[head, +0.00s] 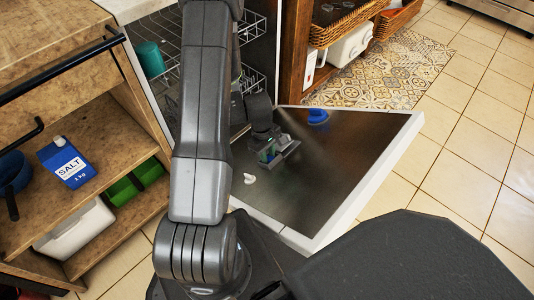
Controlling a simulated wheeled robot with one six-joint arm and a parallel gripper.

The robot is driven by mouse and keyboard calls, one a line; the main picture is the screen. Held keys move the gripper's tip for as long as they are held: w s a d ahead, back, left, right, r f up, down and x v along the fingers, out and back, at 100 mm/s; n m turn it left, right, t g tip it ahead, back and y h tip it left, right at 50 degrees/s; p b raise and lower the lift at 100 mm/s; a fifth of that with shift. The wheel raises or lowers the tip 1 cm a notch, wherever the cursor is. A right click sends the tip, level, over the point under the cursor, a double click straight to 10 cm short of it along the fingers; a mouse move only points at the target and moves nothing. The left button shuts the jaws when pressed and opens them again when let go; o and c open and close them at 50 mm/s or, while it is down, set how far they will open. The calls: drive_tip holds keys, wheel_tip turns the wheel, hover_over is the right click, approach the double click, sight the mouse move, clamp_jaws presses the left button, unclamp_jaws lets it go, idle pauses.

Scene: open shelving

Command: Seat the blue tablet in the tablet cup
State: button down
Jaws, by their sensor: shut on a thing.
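My gripper (278,152) is over the inner face of the open dishwasher door (335,175), at the end of my downward-reaching arm. It is shut on a small blue thing, which I take to be the blue tablet (270,157); the jaws cover most of it. A small green patch shows beside the jaws. I cannot clearly make out the tablet cup; my gripper may hide it. I cannot tell whether the tablet touches the door.
A blue object (317,116) is at the door's far edge, and a small white piece (249,178) lies left of my gripper. The wire rack (180,45) holds a teal cup (150,58). Left shelves hold a blue salt box (65,163). The door's right half is clear.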

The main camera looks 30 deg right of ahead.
drive_tip(key=shift+s+f, duration=0.1)
drive_tip(key=shift+f, duration=0.05)
drive_tip(key=c, duration=1.1)
unclamp_jaws()
wheel_tip(320, 180, up, 14)
drive_tip(key=w+p, duration=0.2)
drive_tip(key=p, duration=0.3)
drive_tip(key=shift+w+a+f, duration=0.15)
drive_tip(key=shift+a, duration=0.15)
drive_tip(key=shift+s+d+f+b, duration=0.1)
drive_tip(key=shift+s+f+b, duration=0.25)
drive_tip(key=shift+f, duration=1.05)
drive_tip(key=shift+s+d+f+b, duration=0.1)
drive_tip(key=shift+f+b, duration=0.5)
drive_tip(key=shift+f, duration=0.8)
drive_tip(key=shift+s+f+b, duration=0.25)
drive_tip(key=shift+f+b, duration=0.2)
drive_tip(key=shift+f, duration=0.95)
